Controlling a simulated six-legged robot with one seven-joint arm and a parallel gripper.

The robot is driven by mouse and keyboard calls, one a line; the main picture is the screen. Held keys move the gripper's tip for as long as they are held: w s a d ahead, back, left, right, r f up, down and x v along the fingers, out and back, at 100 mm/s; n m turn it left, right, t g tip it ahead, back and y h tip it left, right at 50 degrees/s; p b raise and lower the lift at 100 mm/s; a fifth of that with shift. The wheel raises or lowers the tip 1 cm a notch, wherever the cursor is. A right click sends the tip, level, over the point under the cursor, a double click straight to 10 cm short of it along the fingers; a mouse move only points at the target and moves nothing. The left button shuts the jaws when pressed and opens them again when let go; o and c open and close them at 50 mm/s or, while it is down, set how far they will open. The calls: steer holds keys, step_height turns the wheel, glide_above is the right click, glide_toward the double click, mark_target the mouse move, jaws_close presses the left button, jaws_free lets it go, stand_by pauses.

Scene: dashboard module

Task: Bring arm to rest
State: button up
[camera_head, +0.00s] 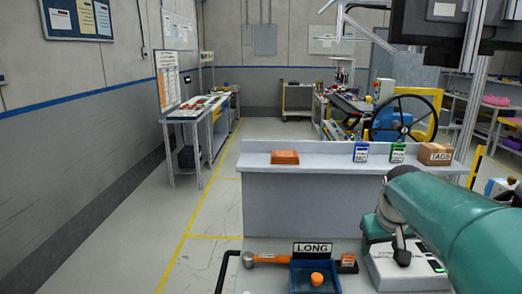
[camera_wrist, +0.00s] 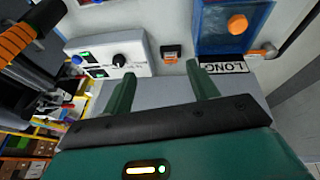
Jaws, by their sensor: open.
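My arm (camera_head: 450,230), a thick green link, reaches in from the right edge in the head view, over the right part of the near bench. My gripper (camera_wrist: 160,70) shows in the wrist view with its two green fingers spread apart and nothing between them. The fingers point toward a pale bench top, which appears upside down in that view. In the head view the fingers cannot be made out clearly.
A grey shelf (camera_head: 330,158) stands behind. Floor at left is clear.

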steer(key=s+a+f, duration=0.1)
steer(key=s+a, duration=0.5)
steer(key=s, duration=0.4)
steer(key=s+a+f+t+y, duration=0.1)
steer(key=s+a, duration=0.5)
steer(key=s, duration=0.3)
steer(key=shift+s+f+m, duration=0.3)
steer(key=shift+s+f, duration=0.1)
